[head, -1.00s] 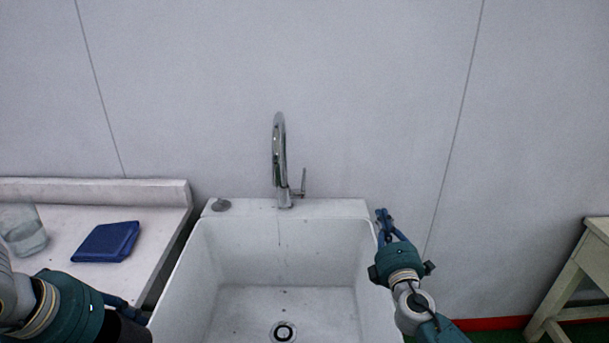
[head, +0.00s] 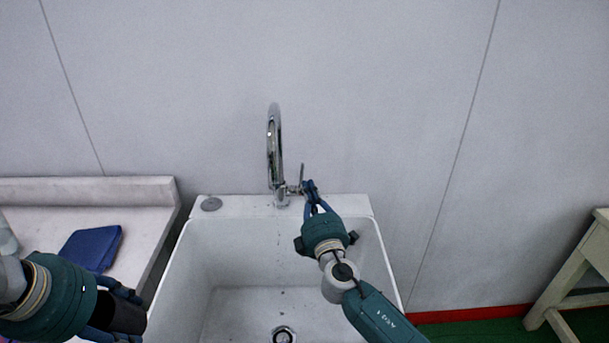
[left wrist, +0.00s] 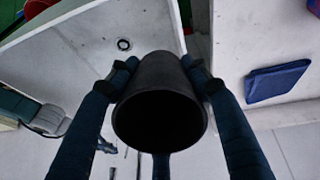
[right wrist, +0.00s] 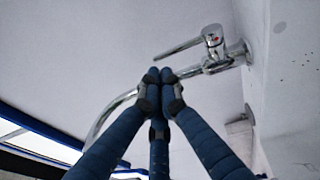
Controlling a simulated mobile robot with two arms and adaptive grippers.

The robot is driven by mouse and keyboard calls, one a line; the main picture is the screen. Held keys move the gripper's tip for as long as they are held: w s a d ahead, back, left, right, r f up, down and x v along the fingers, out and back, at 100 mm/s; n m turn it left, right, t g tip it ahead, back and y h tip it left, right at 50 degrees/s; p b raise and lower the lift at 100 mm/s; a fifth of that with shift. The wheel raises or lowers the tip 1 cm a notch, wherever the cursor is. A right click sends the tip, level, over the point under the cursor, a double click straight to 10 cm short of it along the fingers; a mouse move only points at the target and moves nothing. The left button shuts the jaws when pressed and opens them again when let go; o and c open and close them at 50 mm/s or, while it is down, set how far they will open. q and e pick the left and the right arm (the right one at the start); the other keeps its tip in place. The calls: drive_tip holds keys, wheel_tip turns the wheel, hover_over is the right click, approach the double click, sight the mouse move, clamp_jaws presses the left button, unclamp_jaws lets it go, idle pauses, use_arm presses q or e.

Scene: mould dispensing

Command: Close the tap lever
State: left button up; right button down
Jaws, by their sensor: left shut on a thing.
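The chrome tap (head: 275,150) stands at the back rim of the white sink, with a small side lever (head: 302,174) pointing up. My right gripper (head: 310,187) has its fingertips at the lever's right side, close to it; I cannot tell whether they touch. In the right wrist view the right gripper (right wrist: 161,78) has its fingers pressed together and empty, with the lever (right wrist: 178,48) and the tap body (right wrist: 213,40) just beyond. My left gripper (left wrist: 160,64) is shut on a black cup (left wrist: 160,122), also seen in the head view (head: 120,316) at the lower left.
The sink (head: 215,235) lies below the tap, with a drain (head: 284,334) in its floor. A white counter (head: 135,215) on the left bears a blue folded cloth (head: 90,248). A wooden stool (head: 570,280) stands at the right. The wall rises close behind the tap.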

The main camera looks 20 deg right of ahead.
sight(302, 168)
use_arm(q)
drive_tip(key=shift+f+b, duration=0.35)
drive_tip(key=shift+f, duration=0.05)
use_arm(e)
drive_tip(key=w, duration=0.5)
drive_tip(key=shift+w+d+r, duration=0.25)
drive_tip(key=shift+w+r, duration=0.15)
